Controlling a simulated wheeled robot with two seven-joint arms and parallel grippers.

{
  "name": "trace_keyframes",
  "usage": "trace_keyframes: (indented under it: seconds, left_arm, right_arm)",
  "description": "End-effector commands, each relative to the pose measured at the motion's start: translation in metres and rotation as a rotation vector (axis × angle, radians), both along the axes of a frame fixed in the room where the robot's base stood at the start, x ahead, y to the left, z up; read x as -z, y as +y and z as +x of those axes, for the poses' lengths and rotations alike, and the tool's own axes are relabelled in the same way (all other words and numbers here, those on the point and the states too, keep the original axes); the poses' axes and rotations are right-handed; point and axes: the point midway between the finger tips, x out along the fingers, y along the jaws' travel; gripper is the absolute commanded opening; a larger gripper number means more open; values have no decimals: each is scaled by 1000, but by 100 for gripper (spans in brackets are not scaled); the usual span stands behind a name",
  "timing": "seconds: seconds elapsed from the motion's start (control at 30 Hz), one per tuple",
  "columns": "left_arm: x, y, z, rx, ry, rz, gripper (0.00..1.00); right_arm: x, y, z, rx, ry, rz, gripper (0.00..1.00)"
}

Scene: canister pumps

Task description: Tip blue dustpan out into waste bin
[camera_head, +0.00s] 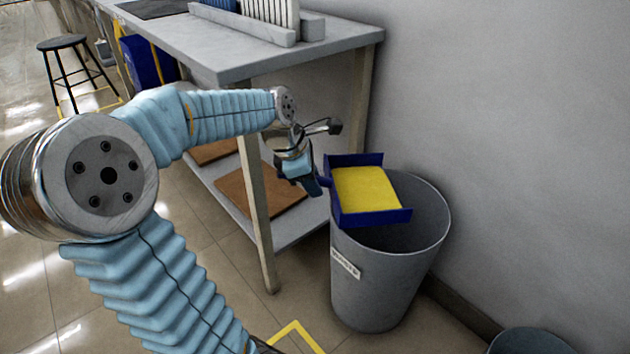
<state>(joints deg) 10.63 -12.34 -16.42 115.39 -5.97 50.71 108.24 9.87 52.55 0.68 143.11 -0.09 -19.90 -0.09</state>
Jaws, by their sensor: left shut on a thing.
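The blue dustpan (376,217) is held over the mouth of the grey waste bin (378,286), towards its left side. A flat yellow layer (366,189) covers the inside of the pan. The pan looks roughly level, with its open edge hard to make out. My left gripper (318,184) is shut on the dustpan's handle, just left of the bin. The bin stands upright on the floor with a small white label on its side. The part of its opening below the pan is hidden. My right gripper is not in view.
A grey workbench (215,55) with a lower shelf (302,226) stands left of the bin. A wall (510,140) is close on the right. A black stool (62,43) stands far left. Another round container (530,342) shows at the bottom right. Yellow tape marks the floor.

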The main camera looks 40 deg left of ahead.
Motion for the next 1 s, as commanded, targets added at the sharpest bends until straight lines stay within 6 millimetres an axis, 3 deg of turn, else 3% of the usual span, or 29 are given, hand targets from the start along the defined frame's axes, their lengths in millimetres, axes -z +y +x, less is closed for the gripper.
trace_keyframes:
  seconds: [0.73,1.0]
  left_arm:
    - [-63,-20,27,8,260,200,0]
    - [-82,-27,35,7,356,271,0]
  right_arm:
    - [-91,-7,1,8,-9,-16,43]
    - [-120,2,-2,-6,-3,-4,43]
